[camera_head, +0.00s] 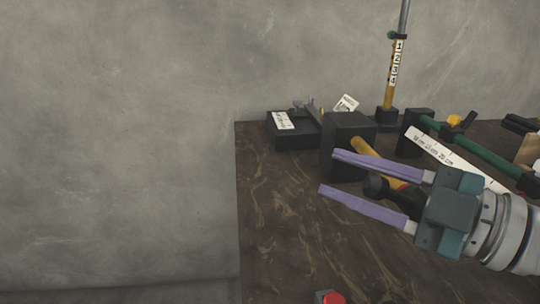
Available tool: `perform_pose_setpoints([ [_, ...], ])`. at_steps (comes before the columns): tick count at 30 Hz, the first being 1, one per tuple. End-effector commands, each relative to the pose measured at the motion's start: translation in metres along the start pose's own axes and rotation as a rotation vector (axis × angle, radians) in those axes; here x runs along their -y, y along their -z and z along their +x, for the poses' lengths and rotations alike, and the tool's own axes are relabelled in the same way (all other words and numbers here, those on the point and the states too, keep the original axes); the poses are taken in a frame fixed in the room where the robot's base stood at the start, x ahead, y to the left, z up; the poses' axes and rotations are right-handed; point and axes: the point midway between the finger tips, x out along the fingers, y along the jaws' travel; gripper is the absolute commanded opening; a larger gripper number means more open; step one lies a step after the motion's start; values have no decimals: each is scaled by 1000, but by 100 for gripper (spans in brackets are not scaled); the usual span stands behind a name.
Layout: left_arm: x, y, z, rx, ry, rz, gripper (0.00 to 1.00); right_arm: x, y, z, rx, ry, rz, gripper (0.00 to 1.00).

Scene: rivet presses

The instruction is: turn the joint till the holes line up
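My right gripper (328,173) reaches in from the right with two long purple fingers, spread apart and pointing left over the table. A yellow-orange rod (366,146) runs from a black block (345,129) and passes behind the upper finger. A dark rounded part with a red band (376,186) shows between the fingers; I cannot tell whether they touch it. A green rod (478,151) lies between dark supports at the right. No holes can be made out, and which part is the joint is unclear. My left gripper is not in view.
The dark marbled table (285,230) is clear at its front left. A black box with a white label (286,121) stands at the back left. An upright pole with a numbered scale (396,64) stands behind. A white ruler strip (440,146) and a red button (333,297) also show.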

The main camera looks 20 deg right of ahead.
Motion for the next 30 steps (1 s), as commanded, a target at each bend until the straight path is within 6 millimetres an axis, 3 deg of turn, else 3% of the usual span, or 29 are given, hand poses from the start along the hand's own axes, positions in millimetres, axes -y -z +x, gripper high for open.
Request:
perform_pose_setpoints([
  [1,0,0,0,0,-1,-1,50,0,0,0,0,0,0,35],
  [10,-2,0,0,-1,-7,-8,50,0,0,0,0,0,0,1],
  [30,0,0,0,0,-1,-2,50,0,0,0,0,0,0,0],
])
